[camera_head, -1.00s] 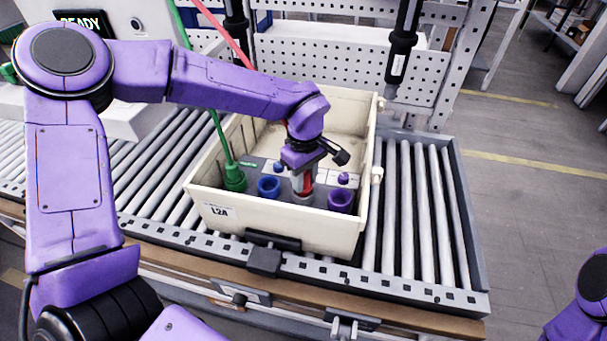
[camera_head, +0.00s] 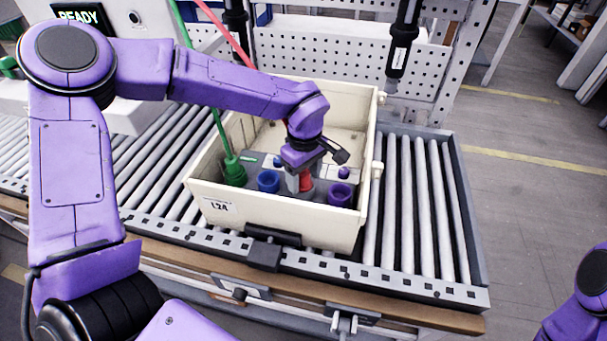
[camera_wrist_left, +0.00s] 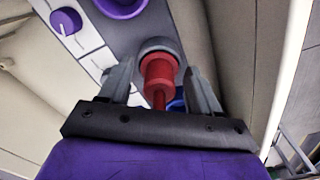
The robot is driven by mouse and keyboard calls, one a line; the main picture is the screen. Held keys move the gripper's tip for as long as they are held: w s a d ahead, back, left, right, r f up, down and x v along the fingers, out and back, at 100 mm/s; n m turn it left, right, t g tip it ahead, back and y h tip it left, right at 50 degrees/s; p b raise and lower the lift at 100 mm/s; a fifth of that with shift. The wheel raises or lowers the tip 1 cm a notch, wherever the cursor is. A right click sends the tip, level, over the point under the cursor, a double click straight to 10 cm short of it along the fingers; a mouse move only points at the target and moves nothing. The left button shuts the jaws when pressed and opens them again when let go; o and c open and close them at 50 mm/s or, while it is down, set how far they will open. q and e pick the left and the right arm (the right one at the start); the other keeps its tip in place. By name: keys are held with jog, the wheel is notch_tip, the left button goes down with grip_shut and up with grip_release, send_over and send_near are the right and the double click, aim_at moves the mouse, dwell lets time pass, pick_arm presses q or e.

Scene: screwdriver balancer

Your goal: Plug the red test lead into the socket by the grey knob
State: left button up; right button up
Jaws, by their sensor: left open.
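The red test lead's plug (camera_head: 306,182) stands in the grey-ringed socket, between the blue socket (camera_head: 269,181) and the purple socket (camera_head: 341,194). In the left wrist view the red plug (camera_wrist_left: 159,72) meets the grey ring (camera_wrist_left: 158,46); how deep it sits I cannot tell. My left gripper (camera_head: 300,184) is open, with its fingers apart on either side of the plug, as the left wrist view (camera_wrist_left: 160,85) shows. The red lead (camera_head: 224,34) hangs behind my arm. The grey knob is hidden in the head view. My right gripper is out of view.
The cream crate (camera_head: 275,222) has high walls around the sockets and stands on a roller conveyor (camera_head: 420,215). A green plug (camera_head: 234,172) with its lead stands at the left. A blue knob (camera_head: 278,162) and a purple knob (camera_head: 343,173) lie behind the sockets.

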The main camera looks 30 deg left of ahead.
pick_arm(q)
notch_tip(320, 180, up, 11)
jog(key=shift+f, duration=0.2)
dwell(0.6)
